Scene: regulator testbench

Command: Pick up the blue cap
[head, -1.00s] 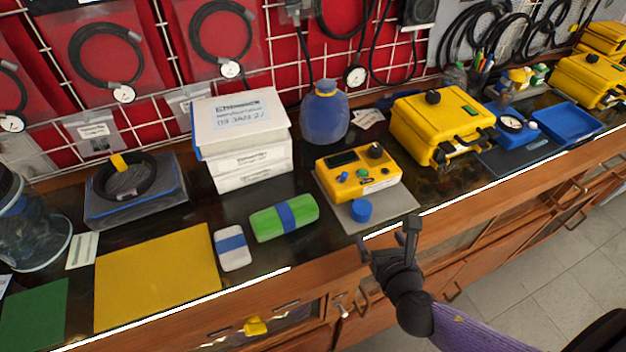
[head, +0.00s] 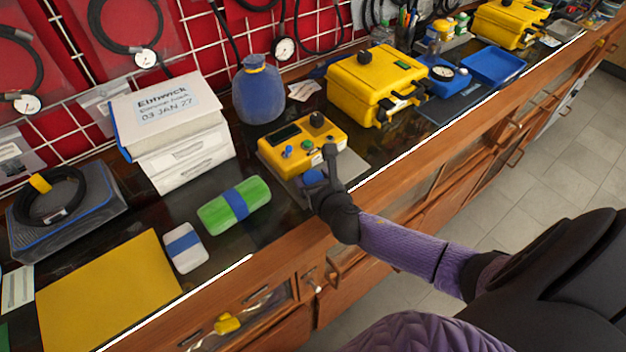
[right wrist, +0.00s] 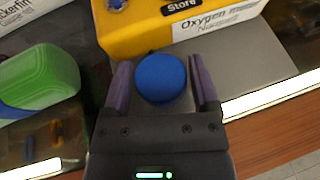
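The blue cap (right wrist: 161,78) sits on a grey plate (right wrist: 230,65) in front of a yellow oxygen meter box (right wrist: 150,28). In the head view the blue cap (head: 314,177) is partly covered by my right gripper (head: 318,170). In the right wrist view my right gripper (right wrist: 162,88) is open, with one finger on each side of the cap. Gaps show between the cap and both fingers. My left gripper does not show.
A green bundle with a blue band (head: 234,204) and a white block (head: 184,247) lie left of the plate. A yellow case (head: 374,84) stands behind right. The bench's front edge runs close under my right arm.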

